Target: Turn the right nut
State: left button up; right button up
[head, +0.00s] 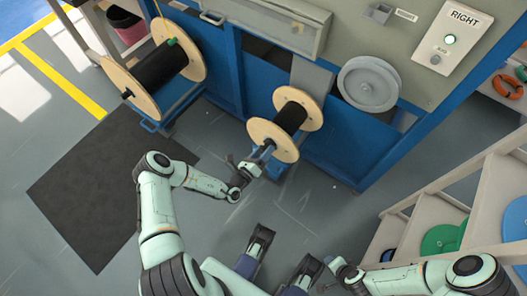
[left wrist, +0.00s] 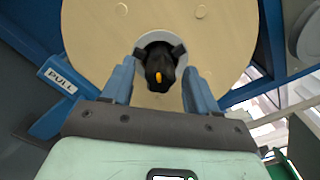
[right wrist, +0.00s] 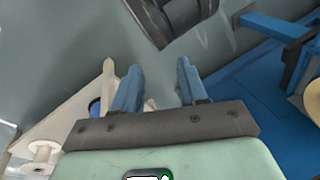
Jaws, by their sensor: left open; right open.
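The right nut (left wrist: 160,62) is a black knob with an orange mark, at the hub of the tan spool flange (left wrist: 95,28) in the left wrist view. My left gripper (left wrist: 158,88) is open, with one blue finger on each side of the nut; I cannot tell whether they touch it. In the head view my left gripper (head: 264,157) is at the front of the right spool (head: 291,118) and hides the nut. My right gripper (right wrist: 158,88) is open and empty in the right wrist view, away from the spools.
A larger black-wound spool (head: 160,66) stands at the left. A shelf (head: 430,200) with coloured reels stands at the right. A blue PULL handle (left wrist: 62,82) is left of the nut. Floor at lower left is clear.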

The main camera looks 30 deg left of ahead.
pick_arm(q)
jog(key=c, duration=1)
jog(key=shift+r+m+p, duration=0.1)
jog(key=shift+m+p, duration=0.3)
jog(key=shift+p, duration=0.3)
jog(key=shift+c, duration=0.2)
pick_arm(e)
jog(key=shift+s+a+r+g, duration=0.15)
jog(key=shift+s+a+r, duration=0.15)
jog(key=shift+s, duration=0.2)
jog(key=shift+s+a+r+g, duration=0.15)
jog(key=shift+s+a+r, duration=0.05)
jog(key=shift+s+r, duration=0.2)
pick_arm(q)
jog(key=o, duration=1)
jog(key=shift+o, duration=0.2)
